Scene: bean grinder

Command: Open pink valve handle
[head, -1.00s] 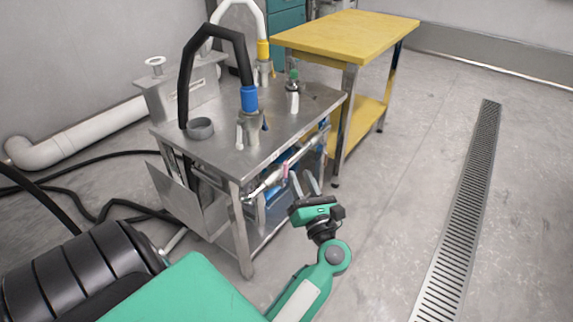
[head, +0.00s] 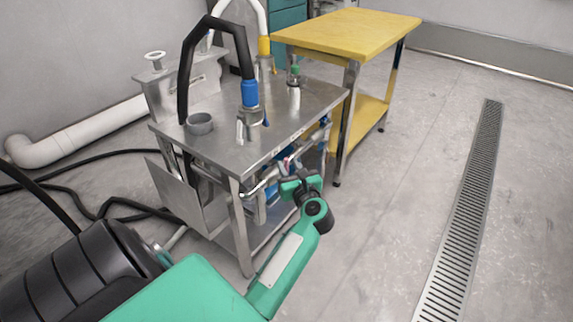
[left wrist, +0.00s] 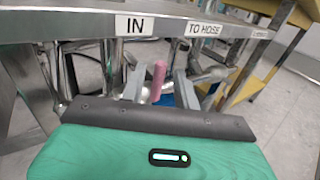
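The pink valve handle (left wrist: 159,78) stands upright under the table edge in the left wrist view, below and between the "IN" and "TO HOSE" labels. My left gripper (left wrist: 160,84) is open, with one grey finger on each side of the handle. I cannot tell whether either finger touches it. In the head view, my left gripper (head: 297,178) is at the front right side of the steel table (head: 290,120), among the pipes, its fingers mostly hidden. My right gripper is not in view.
A black hose (head: 184,80) with a blue fitting and a small bottle (head: 294,95) are on the steel table. A yellow table (head: 345,35) stands behind it. The floor to the right, with a drain grate (head: 470,190), is clear.

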